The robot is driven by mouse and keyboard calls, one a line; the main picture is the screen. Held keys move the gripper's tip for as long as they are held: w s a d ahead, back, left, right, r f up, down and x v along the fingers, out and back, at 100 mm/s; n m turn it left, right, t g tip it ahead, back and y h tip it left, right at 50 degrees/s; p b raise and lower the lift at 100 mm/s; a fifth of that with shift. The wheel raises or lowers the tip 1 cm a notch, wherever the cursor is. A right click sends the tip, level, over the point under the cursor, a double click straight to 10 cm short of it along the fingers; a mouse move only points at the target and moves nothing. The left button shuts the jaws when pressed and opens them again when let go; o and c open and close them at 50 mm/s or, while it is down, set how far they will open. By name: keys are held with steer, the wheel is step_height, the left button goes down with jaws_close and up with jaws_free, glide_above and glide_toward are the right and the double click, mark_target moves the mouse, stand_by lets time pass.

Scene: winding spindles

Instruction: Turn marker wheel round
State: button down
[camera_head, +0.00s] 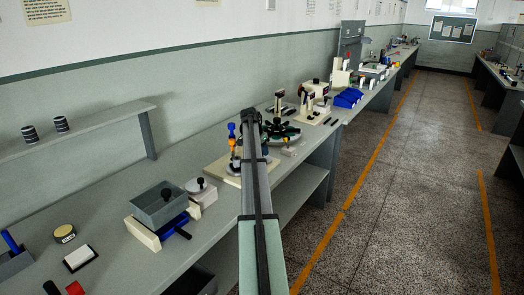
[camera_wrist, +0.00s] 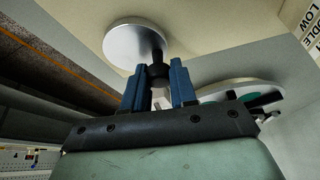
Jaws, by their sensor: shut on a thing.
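In the wrist view my gripper (camera_wrist: 156,85) has its two blue fingers around a black knob (camera_wrist: 158,73). It is shut on this knob. A silver round disc (camera_wrist: 136,42) shows just beyond the knob; I cannot tell whether they are joined. A pale-rimmed disc with green patches (camera_wrist: 240,92) lies to the right, partly behind the gripper body. In the head view a dark wheel-like thing (camera_head: 285,133) stands on the bench just right of my arm's far end, partly hidden by it. Which disc is the marker wheel is not clear. The fingers are hidden in the head view.
The long grey bench (camera_head: 100,215) runs along the wall. A grey box on a pale base (camera_head: 159,204) stands left of my arm. A shelf (camera_head: 85,130) is at the left. The floor at right is open.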

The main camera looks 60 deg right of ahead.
stand_by(0.3)
steer(key=c, duration=0.9)
jaws_free()
steer(key=v, duration=1.4)
steer(key=shift+d, duration=0.15)
steer(key=shift+d, duration=0.1)
